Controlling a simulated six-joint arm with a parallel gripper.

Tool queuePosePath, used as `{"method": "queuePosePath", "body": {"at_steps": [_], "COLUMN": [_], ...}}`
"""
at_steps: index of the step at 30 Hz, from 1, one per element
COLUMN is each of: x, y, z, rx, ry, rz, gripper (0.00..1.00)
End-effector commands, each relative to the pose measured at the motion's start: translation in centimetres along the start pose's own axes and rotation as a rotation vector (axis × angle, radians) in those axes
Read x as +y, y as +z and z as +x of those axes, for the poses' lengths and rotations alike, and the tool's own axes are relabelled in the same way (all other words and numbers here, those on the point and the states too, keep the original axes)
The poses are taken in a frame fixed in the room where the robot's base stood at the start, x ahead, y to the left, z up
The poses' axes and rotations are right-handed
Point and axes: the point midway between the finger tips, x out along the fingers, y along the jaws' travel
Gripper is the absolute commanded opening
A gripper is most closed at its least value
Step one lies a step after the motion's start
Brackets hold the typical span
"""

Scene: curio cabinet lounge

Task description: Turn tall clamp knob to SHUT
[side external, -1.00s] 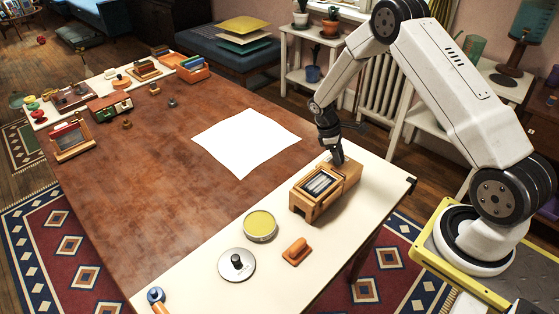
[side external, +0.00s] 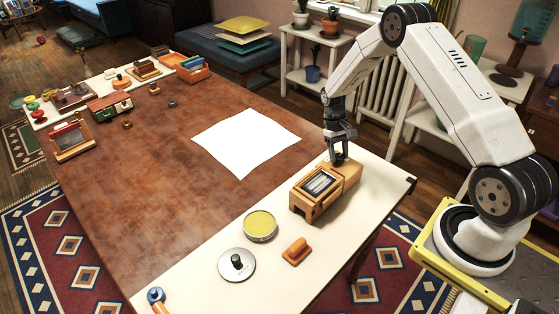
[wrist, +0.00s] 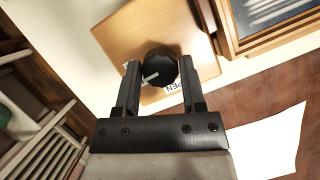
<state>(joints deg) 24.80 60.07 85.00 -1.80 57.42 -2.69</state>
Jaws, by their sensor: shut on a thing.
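The tall clamp knob (wrist: 162,62) is round and black with a white pointer line on its top. It stands on a light wooden block (wrist: 120,40), which also shows in the side view (side external: 352,172). My gripper (side external: 339,158) points down over the block. In the wrist view its two fingers (wrist: 159,68) are closed on the knob, one on each side. The pointer line lies toward the lower left of the knob in that view. A label beside the knob reads "PEN" (wrist: 175,86), its start hidden; no SHUT label can be made out.
A wooden framed box (side external: 318,190) adjoins the block. A yellow-topped tin (side external: 260,225), a metal disc with a black knob (side external: 237,264) and an orange-brown handled piece (side external: 296,251) lie nearer the front. White paper (side external: 246,142) lies on the brown tabletop.

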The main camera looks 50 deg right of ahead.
Motion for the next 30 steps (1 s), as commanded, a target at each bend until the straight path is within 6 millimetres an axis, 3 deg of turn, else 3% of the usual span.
{"method": "queuePosePath", "body": {"at_steps": [17, 18, 20, 21, 30], "x": [-0.01, -0.01, -0.01, 0.0, 0.02], "y": [-0.06, -0.06, -0.06, -0.05, -0.02], "z": [-0.07, -0.06, -0.06, -0.05, -0.05], "rx": [0.003, 0.003, 0.003, 0.003, 0.001], "ry": [-0.018, -0.018, -0.018, -0.018, -0.017], "rz": [0.042, 0.042, 0.042, 0.041, 0.041], "gripper": [0.0, 0.61, 0.8, 0.87, 0.87]}}
